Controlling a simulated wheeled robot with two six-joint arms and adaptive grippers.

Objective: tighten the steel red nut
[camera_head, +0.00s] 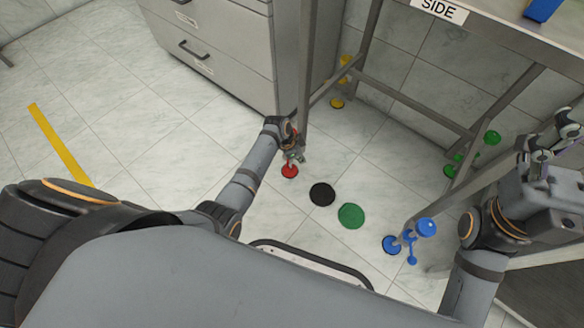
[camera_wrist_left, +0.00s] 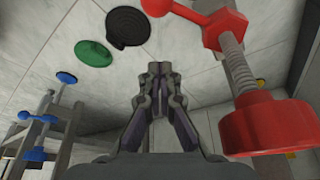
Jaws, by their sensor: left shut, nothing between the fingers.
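A red hexagonal nut (camera_wrist_left: 222,28) sits on a steel threaded rod (camera_wrist_left: 236,65) in the left wrist view. A red arm runs left from it to a rounded red end, partly cut by the top edge. A wide red round piece (camera_wrist_left: 262,122) is at the rod's other end. My left gripper (camera_wrist_left: 158,72) is shut and empty, left of the rod and apart from it. In the head view my left gripper (camera_head: 294,158) is by the table leg, just above a red disc (camera_head: 289,171). My right gripper (camera_head: 570,128) is at the right; its fingers are unclear.
On the floor are a black disc (camera_head: 322,194) and a green disc (camera_head: 351,215). Blue leg fittings (camera_head: 426,227), green ones (camera_head: 492,138) and yellow ones (camera_head: 337,103) surround the steel table. A drawer cabinet (camera_head: 210,45) stands behind. The floor at left is mostly clear.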

